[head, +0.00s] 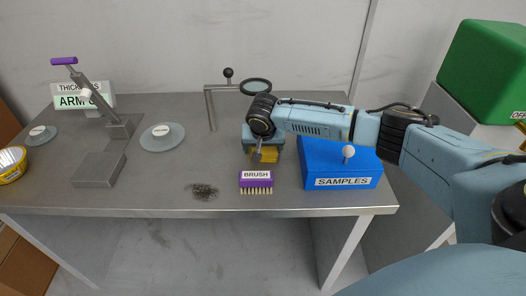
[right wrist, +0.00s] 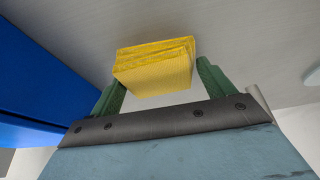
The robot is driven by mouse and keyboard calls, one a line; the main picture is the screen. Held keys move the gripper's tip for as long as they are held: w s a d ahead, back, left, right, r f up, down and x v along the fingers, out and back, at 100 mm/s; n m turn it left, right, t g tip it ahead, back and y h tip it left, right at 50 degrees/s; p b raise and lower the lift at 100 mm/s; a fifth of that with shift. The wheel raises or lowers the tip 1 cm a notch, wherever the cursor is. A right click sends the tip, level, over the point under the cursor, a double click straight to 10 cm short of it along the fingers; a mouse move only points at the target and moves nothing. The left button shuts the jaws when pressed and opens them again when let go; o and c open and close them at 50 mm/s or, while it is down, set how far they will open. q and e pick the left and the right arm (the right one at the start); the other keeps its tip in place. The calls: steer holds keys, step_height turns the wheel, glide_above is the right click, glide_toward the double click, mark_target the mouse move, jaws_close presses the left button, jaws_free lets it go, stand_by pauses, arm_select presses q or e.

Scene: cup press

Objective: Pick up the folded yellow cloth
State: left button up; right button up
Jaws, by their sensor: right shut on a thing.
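The folded yellow cloth (right wrist: 153,68) is between the two green fingers of my right gripper (right wrist: 155,85) in the right wrist view. The jaws are shut on it. In the head view the cloth (head: 266,155) shows just under my right gripper (head: 262,148), partly covered by the gripper, behind the brush and left of the blue box. I cannot tell whether it touches the table. My left gripper does not show.
A blue SAMPLES box (head: 340,165) with a white knob stands close to the right. A purple brush (head: 256,180) and dark shavings (head: 203,191) lie in front. A magnifier stand (head: 209,108) is behind, a grey press (head: 100,165) at left. The table's front middle is mostly clear.

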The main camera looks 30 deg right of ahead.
mark_target(263, 149)
step_height(263, 149, up, 10)
steer(key=p, duration=0.1)
stand_by(0.4)
